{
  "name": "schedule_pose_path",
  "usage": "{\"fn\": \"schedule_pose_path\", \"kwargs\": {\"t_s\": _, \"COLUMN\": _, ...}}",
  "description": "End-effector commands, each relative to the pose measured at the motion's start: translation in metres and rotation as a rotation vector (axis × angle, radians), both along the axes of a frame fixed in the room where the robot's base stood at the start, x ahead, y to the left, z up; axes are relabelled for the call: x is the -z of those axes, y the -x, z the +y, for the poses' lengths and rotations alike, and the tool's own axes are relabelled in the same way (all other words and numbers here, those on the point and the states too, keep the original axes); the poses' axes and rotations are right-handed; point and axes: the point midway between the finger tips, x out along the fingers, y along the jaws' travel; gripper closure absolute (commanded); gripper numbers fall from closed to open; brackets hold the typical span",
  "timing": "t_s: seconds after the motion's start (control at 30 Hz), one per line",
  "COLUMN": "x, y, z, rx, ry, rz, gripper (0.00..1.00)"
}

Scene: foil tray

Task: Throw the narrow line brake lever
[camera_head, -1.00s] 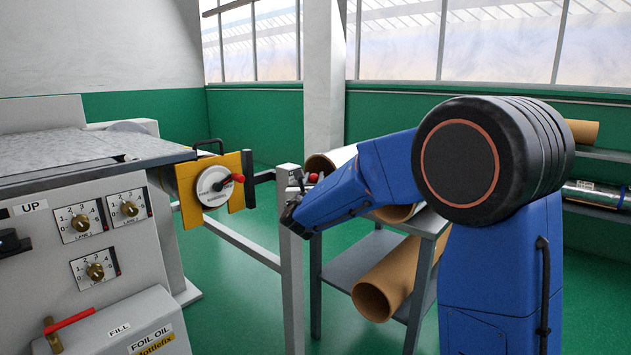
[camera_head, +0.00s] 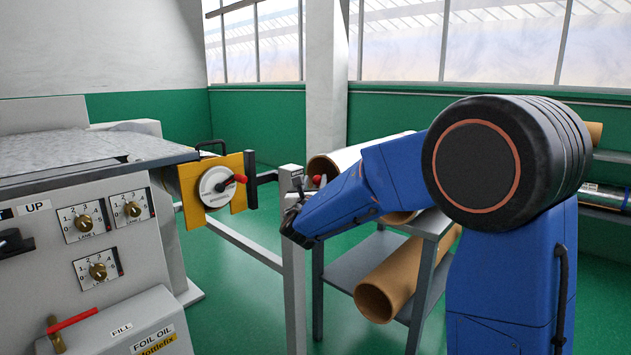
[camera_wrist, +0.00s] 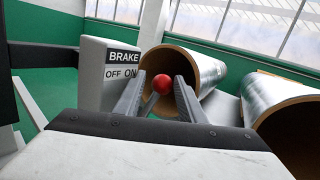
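The brake lever ends in a red ball knob (camera_wrist: 163,83), with a short grey stem partly showing below it. It stands beside a grey box (camera_wrist: 96,75) labelled BRAKE, OFF and ON. In the head view the box (camera_head: 291,174) tops a grey post, and the red knob (camera_head: 319,180) shows just right of it. My gripper (camera_wrist: 160,92) is open. In the wrist view its two grey fingers lie either side of the knob, with a gap; I cannot tell how deep the knob sits between them. In the head view the dark gripper (camera_head: 297,205) is close to the post.
A yellow plate with a round dial and red-handled crank (camera_head: 217,186) is left of the post. A machine with rotary switches (camera_head: 85,221) fills the left. A shelf rack (camera_head: 352,262) with cardboard and foil rolls (camera_head: 393,277) stands close behind my arm.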

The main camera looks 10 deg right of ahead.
Motion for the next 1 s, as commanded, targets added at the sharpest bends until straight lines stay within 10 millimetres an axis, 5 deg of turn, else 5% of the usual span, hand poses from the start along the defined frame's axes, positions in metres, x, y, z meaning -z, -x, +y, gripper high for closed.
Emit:
{"fn": "schedule_pose_path", "kwargs": {"t_s": 0.6, "x": 0.014, "y": 0.114, "z": 0.04, "rx": -0.003, "ry": -0.001, "rz": 0.001, "gripper": 0.65}}
{"fn": "schedule_pose_path", "kwargs": {"t_s": 1.0, "x": 0.018, "y": 0.142, "z": 0.048, "rx": 0.0, "ry": 0.001, "rz": 0.001, "gripper": 0.65}}
